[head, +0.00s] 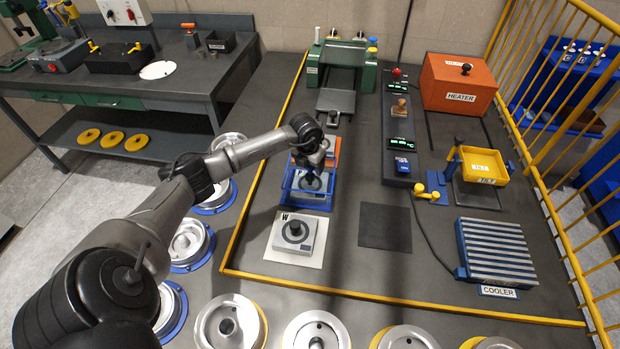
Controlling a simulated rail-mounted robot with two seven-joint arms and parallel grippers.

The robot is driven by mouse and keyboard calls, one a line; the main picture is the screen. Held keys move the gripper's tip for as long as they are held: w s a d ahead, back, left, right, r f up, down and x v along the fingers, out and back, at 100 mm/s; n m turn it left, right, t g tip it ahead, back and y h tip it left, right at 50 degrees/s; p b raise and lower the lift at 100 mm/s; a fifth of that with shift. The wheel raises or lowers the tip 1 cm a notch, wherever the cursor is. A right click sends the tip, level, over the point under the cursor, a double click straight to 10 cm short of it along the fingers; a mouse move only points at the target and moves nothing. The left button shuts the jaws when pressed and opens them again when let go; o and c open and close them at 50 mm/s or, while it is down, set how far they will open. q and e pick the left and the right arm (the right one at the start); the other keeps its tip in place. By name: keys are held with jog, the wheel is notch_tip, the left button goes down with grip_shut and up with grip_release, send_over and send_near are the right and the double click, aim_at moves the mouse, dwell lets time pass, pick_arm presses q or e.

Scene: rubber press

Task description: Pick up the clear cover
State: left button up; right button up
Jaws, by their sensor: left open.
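A blue-edged, see-through box-like piece (306,203), which looks like the clear cover, sits on the bench left of centre. A dark round knob and a light plate show inside or under it. My left gripper (314,177) points down right over this piece, with its jaws open. The fingertips are small and dark, and I cannot tell whether they touch the cover or its knob. My left arm hides part of the area behind it. My right gripper is not in view.
A grey plate with a dark knob, marked W (283,247), lies on a white sheet in front of the cover. An orange piece (333,147) is close behind. A green press (341,68) stands at the back. A dark mat (385,227) lies to the right, clear.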

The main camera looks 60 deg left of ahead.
pick_arm(q)
jog(key=shift+c, duration=0.4)
grip_shut()
jog(key=shift+r, duration=0.1)
